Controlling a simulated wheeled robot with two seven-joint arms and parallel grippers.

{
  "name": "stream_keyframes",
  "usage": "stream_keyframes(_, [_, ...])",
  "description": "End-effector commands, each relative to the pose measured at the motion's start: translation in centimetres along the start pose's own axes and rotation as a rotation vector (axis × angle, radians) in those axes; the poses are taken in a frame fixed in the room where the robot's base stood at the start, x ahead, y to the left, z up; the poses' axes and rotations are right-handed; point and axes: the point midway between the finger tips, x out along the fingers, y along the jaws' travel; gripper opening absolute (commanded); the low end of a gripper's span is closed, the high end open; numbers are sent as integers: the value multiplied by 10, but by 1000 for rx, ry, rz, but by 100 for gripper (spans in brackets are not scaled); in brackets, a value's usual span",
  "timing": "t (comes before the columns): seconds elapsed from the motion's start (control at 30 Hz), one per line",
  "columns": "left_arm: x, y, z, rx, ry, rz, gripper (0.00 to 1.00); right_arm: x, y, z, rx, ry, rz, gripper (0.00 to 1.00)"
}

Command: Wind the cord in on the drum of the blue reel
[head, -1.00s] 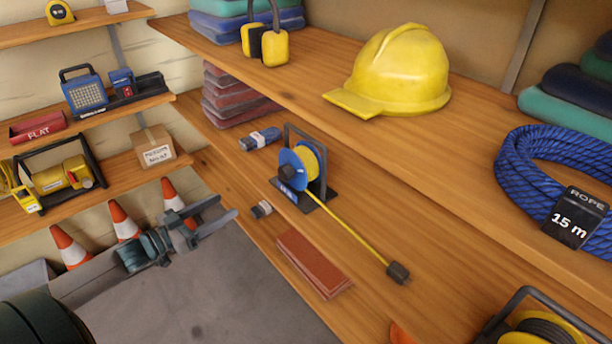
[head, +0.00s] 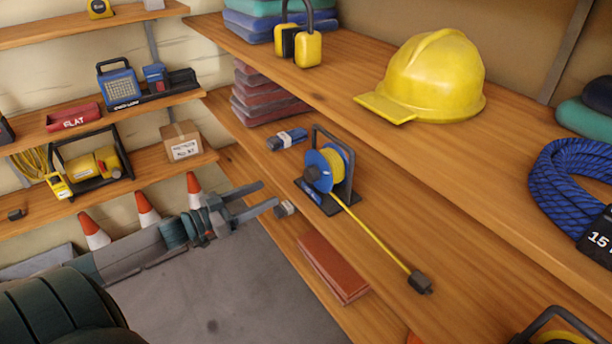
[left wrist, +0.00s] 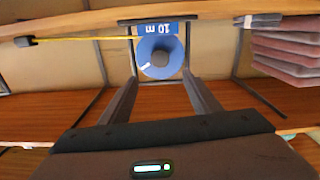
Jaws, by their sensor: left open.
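The blue reel (head: 318,169) stands on the lower wooden shelf in a dark frame, with yellow cord on its drum. A length of yellow cord (head: 372,233) runs out from it along the shelf to a dark plug (head: 420,282). My left gripper (head: 268,195) is open and empty, left of the reel and apart from it, pointing toward it. In the left wrist view the reel's blue face (left wrist: 160,57) with a dark central knob shows upside down, beyond and between my open fingers (left wrist: 160,95). My right gripper is not in view.
A red brick-like block (head: 333,266) lies in front of the reel, and small grey rolled bundles (head: 287,139) lie near it. The upper shelf, with a yellow helmet (head: 430,80) and a blue rope coil (head: 568,190), overhangs behind. Orange cones (head: 147,208) stand at left.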

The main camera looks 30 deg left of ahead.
Motion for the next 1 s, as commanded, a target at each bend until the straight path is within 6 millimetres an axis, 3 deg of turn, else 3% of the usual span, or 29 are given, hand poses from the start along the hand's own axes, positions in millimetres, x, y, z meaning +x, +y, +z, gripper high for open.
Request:
stream_keyframes(0.4, [50,0,-2,-1,3,-1,57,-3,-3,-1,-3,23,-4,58])
stream_keyframes(0.83, [103,0,-2,-2,2,-1,57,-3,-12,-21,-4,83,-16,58])
stream_keyframes(1.0, [124,0,-2,-1,2,-1,57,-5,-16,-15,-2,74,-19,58])
